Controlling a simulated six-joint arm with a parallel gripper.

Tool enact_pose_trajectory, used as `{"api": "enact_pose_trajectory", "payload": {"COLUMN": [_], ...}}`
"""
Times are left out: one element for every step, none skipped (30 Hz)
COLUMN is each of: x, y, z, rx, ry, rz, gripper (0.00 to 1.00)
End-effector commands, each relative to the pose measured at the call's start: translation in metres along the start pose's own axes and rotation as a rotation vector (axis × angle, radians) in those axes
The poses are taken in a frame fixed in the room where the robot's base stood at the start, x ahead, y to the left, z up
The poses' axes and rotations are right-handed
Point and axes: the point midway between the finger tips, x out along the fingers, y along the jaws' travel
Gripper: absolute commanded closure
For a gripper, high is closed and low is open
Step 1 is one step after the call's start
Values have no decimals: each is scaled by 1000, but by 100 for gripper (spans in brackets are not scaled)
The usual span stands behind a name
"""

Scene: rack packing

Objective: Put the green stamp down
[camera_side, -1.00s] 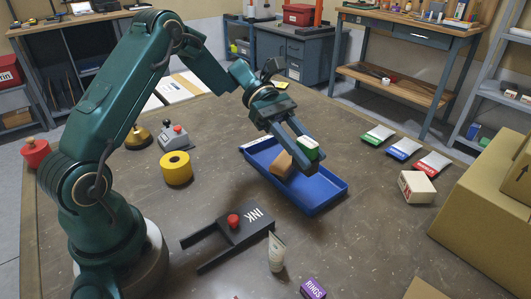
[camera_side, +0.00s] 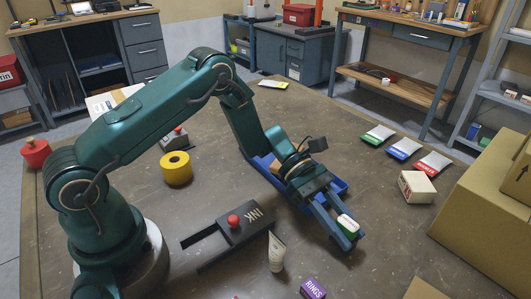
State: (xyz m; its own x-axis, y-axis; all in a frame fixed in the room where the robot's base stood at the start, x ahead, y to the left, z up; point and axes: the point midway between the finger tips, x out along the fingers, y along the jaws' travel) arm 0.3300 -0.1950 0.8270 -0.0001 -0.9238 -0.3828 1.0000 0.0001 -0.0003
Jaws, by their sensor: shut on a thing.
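My gripper (camera_side: 340,230) is shut on the green stamp (camera_side: 347,224), a small block with a white top and green side, between its fingertips. It is low over the table, to the right of the black INK piece (camera_side: 258,212) and in front of the blue tray (camera_side: 341,185). I cannot tell whether the stamp touches the table. My arm and gripper hide much of the tray; a bit of a tan block (camera_side: 276,166) shows in it.
Flat green, blue (camera_side: 403,149) and red-labelled packs lie at the back right. A white box (camera_side: 416,187) and a large carton (camera_side: 480,215) stand right. A white tube (camera_side: 276,252) and a purple RINGS box (camera_side: 313,289) are in front. Table between tube and carton is clear.

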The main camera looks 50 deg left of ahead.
Motion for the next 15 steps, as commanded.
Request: {"api": "enact_pose_trajectory", "payload": {"x": [2, 2, 2, 2, 2, 2, 2, 2, 2, 2, 2, 2, 2, 2, 2], "y": [0, 0, 0, 0, 0, 0, 0, 0, 0, 0, 0, 0, 0, 0, 0], "z": [-3, -4, -4, -4, -4, -4, -4, -4, -4, -4, -5, -6, -6, -6, -6], "rx": [-1, -1, 0, 0, 0, 1, 1, 1, 1, 0, 0, -1, 0, 0, 0], "ry": [0, 0, 0, 0, 0, 0, 0, 0, 0, 0, 0, 0, 0, 0, 0], "rz": [-1, -1, 0, 0, 0, 0, 0, 0, 0, 0, 0, -1, 0, 0, 0], "gripper": [100, 100, 100, 100, 100, 100, 100, 100, 100, 100, 100, 100, 61, 50, 39]}}
